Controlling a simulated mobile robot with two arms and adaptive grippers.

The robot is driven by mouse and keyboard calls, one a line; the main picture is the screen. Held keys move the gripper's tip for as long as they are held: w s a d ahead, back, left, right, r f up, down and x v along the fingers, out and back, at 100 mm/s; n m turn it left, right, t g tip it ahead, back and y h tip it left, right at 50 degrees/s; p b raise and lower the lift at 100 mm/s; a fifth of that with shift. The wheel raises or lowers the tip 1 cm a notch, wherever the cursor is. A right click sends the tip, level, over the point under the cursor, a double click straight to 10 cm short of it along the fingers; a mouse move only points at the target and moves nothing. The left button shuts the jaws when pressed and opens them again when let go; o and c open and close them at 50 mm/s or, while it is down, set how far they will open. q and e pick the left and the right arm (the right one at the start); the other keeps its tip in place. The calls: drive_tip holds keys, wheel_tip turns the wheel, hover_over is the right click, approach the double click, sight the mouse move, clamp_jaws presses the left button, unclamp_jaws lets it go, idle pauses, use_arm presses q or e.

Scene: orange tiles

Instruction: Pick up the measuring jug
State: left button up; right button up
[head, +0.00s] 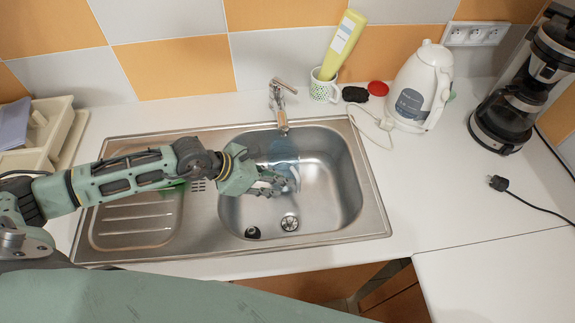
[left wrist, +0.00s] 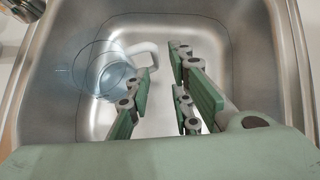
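The measuring jug (head: 284,152) is clear and bluish, and stands in the sink basin towards its back, partly hidden behind my left gripper. In the left wrist view the jug (left wrist: 100,72) is at the upper left, with its pale handle (left wrist: 146,48) pointing right, towards the fingers. My left gripper (head: 274,184) is over the basin, just in front of the jug. In the left wrist view the gripper (left wrist: 161,68) has its fingers apart, with nothing held between them. Whether a finger touches the handle I cannot tell. My right gripper is not in view.
The steel sink (head: 340,236) has a raised rim and a tap (head: 280,105) behind the basin. A white kettle (head: 420,88), a patterned mug (head: 323,88) with a yellow-green bottle (head: 343,45), and a coffee maker (head: 510,105) stand behind and right. The right counter (head: 470,215) is mostly free.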

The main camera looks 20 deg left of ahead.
sight(298, 184)
use_arm(q)
drive_tip(key=x, duration=0.2)
drive_tip(key=p+x, duration=0.1)
drive_tip(key=x, duration=0.2)
drive_tip(key=p+x, duration=0.1)
drive_tip(key=x, duration=0.2)
drive_tip(key=shift+w+r, duration=0.1)
drive_tip(key=shift+w, duration=0.35)
drive_tip(key=shift+w+d+f, duration=0.2)
drive_tip(key=shift+d+f, duration=0.05)
drive_tip(key=shift+f, duration=0.15)
clamp_jaws()
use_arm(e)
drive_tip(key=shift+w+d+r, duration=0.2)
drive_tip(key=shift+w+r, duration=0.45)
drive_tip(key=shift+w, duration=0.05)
use_arm(q)
drive_tip(key=shift+r, duration=0.1)
